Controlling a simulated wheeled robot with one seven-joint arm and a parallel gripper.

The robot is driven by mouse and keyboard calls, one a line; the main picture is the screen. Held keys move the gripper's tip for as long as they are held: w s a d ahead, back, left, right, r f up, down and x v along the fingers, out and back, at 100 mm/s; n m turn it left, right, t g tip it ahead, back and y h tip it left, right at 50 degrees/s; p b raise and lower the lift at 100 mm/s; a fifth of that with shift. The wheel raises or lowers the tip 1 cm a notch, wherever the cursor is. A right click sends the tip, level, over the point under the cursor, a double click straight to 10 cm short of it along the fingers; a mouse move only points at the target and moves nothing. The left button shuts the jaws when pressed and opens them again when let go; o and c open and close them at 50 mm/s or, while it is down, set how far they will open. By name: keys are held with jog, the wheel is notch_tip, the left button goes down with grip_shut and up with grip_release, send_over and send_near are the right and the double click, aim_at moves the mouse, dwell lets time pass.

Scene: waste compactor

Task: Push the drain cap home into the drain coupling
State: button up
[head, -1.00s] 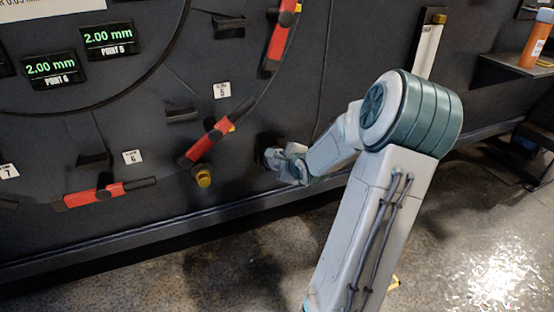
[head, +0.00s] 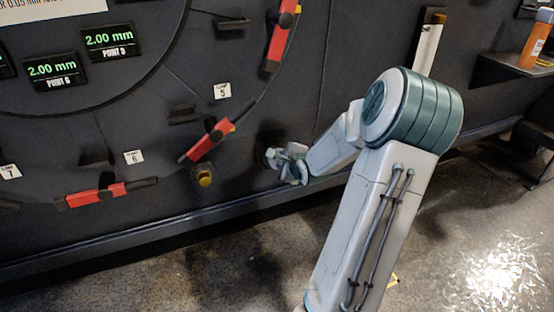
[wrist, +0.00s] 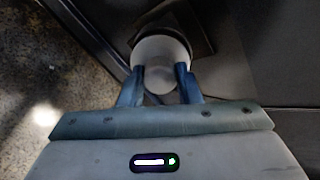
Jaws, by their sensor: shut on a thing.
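The drain cap (wrist: 161,50) is a pale round disc at the top middle of the wrist view. My gripper (wrist: 162,76) is shut on it, with one blue finger on each side. The cap faces a dark square fitting (wrist: 192,28) on the wall, which looks like the drain coupling. I cannot tell how deep the cap sits in it. In the head view my gripper (head: 279,161) is at the low dark wall fitting (head: 270,140). My gripper hides the cap and most of the fitting there.
Left of my gripper are a red clamp (head: 208,140) and a yellow-brown knob (head: 204,179) on the dark wall. A ledge (head: 150,234) runs along the wall's foot. A shelf with an orange bottle (head: 535,40) is at the upper right. The floor below is clear.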

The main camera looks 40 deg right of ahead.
jog(key=shift+r, duration=0.1)
jog(key=p+v, duration=0.6)
jog(key=p, duration=0.1)
dwell(0.9)
jog(key=shift+s+a, duration=0.1)
dwell(0.4)
